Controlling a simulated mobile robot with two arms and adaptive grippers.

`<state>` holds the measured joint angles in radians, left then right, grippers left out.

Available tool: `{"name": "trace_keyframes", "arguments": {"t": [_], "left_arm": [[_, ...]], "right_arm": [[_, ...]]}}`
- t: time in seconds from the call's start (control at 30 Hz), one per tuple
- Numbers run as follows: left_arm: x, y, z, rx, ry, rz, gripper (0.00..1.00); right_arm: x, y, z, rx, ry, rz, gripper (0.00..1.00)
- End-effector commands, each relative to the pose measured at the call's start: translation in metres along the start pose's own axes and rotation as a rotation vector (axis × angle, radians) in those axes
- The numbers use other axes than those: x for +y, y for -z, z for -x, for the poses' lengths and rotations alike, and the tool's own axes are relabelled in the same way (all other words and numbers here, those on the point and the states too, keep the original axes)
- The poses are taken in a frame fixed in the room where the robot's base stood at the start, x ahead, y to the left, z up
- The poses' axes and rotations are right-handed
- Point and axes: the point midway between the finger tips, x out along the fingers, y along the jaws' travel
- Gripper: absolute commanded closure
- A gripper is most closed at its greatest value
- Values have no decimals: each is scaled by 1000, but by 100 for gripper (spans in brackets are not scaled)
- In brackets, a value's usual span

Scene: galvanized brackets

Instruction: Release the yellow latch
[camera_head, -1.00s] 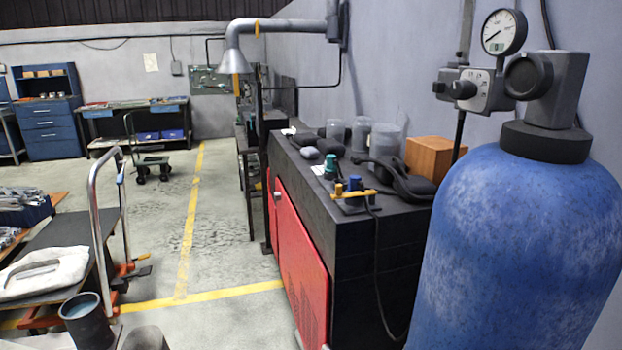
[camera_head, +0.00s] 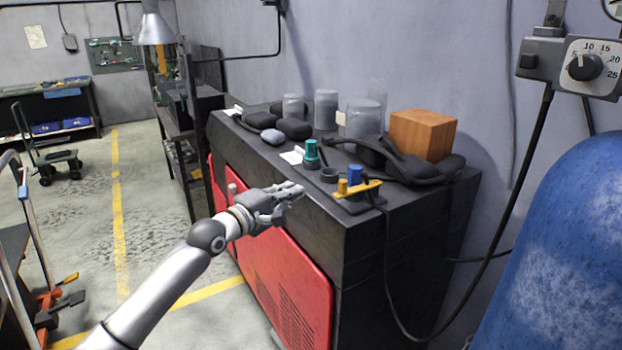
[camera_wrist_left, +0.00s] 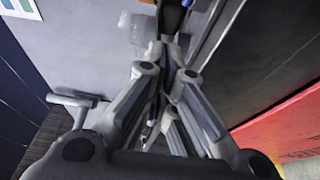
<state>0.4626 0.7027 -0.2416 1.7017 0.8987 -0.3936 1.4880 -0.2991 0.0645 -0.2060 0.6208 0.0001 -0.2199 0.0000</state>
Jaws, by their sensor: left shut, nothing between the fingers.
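A yellow bar-shaped part (camera_head: 362,188), likely the latch, lies at the front edge of the black cabinet top in the head view. A blue knob (camera_head: 355,174) and a short yellow post stand by it. My left gripper (camera_head: 297,190) is shut and empty, to the left of the yellow part and apart from it, by the cabinet's front edge. In the left wrist view its fingers (camera_wrist_left: 170,52) come together, and I cannot clearly make out the yellow part there. My right gripper is not in view.
A green-topped fitting (camera_head: 311,152), a dark ring (camera_head: 329,175), clear jars (camera_head: 326,110), black headgear and a wooden box (camera_head: 422,134) crowd the cabinet top. A black cable hangs down its side. A blue cylinder (camera_head: 565,260) stands at right. Floor at left is mostly open.

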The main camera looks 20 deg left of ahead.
Motion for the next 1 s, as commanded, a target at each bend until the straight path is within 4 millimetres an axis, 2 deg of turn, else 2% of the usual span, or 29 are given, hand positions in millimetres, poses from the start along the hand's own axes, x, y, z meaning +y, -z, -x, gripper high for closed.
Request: {"name": "trace_keyframes", "arguments": {"t": [0.2, 0.47, 0.8, 1.0], "left_arm": [[1, 0, 0, -1, -1, 2, 100], [3, 0, -7, 0, -2, 1, 100], [4, 0, -54, 0, -1, -1, 100], [2, 0, -81, 0, -1, -2, 100]], "right_arm": [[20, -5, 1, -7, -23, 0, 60], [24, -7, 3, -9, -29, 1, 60], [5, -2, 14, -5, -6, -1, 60], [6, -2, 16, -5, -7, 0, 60]]}}
